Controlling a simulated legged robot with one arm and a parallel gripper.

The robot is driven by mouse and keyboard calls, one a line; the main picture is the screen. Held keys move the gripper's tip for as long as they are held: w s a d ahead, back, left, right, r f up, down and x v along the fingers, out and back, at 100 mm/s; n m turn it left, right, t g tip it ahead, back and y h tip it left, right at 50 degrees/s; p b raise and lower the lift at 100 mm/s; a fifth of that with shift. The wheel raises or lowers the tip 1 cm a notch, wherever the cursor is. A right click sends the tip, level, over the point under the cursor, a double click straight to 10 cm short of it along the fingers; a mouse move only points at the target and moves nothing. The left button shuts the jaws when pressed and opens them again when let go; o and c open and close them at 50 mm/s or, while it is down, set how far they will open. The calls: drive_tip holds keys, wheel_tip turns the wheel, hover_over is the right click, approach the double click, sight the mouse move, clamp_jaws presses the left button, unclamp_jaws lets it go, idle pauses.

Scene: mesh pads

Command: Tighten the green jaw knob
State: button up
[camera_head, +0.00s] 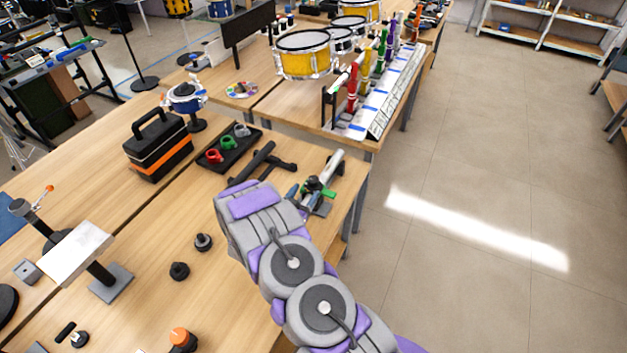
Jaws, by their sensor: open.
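A small green part (329,194), which looks like the green jaw knob, shows on a dark and silver clamp-like fixture (314,183) near the right edge of the wooden table. My purple and grey arm reaches up from the bottom of the view to this fixture. My gripper (303,197) is open at the arm's far end, close to the near-left side of the green part. The arm partly hides the gripper and the fixture's base. I cannot tell whether a finger touches the knob.
A black tray (239,155) with red, green and grey knobs lies left of the fixture, beside a dark hammer-like tool (262,163). An orange-banded toolbox (158,146) stands farther left. Loose black knobs (203,242) lie left of my arm. Open floor is at right.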

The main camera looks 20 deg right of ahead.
sight(312, 179)
drive_tip(key=x, duration=0.6)
drive_tip(key=shift+w+a, duration=0.1)
drive_tip(key=shift+w, duration=0.1)
drive_tip(key=shift+w+d, duration=0.35)
drive_tip(key=shift+d, duration=0.2)
drive_tip(key=shift+c, duration=0.4)
drive_tip(key=c, duration=0.9)
drive_tip(key=shift+o, duration=0.2)
drive_tip(key=shift+w+a+r+m+g+h, duration=0.1)
drive_tip(key=shift+a+r+m+g+h, duration=0.05)
drive_tip(key=shift+m+g+h, duration=0.75)
drive_tip(key=shift+m+g, duration=0.3)
drive_tip(key=shift+g, duration=0.2)
drive_tip(key=shift+m+g+h+b, duration=0.7)
drive_tip(key=shift+m+g+b, duration=0.5)
drive_tip(key=shift+g, duration=0.6)
